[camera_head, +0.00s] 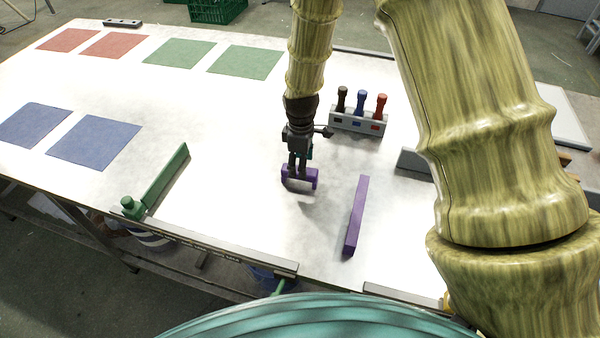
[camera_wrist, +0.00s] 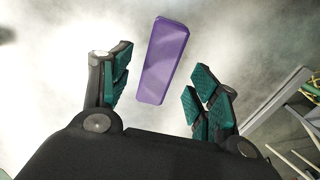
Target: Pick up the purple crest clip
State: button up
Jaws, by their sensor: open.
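The purple crest clip (camera_head: 315,178) is a small purple piece with raised ends, standing on the pale table top in the head view. My gripper (camera_head: 297,168) points down over it, and its fingers partly hide the clip's middle. In the wrist view a purple block (camera_wrist: 163,62), which appears to be the clip, lies between the spread teal finger pads of my gripper (camera_wrist: 165,72). Gaps show on both sides, so the gripper is open and not holding it. The block is slightly tilted in that view and sits nearer the left finger.
A long purple bar (camera_head: 356,215) lies to the right of the clip. A grey holder (camera_head: 345,121) with black, blue and red handled tools stands behind. A green bar (camera_head: 165,178) is at the left front edge. Red, green and blue squares lie farther left.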

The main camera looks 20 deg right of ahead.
jog(key=shift+d+f+p, duration=0.1)
jog(key=shift+f+p, duration=0.85)
jog(key=shift+f, duration=1.5)
jog(key=c, duration=1.2)
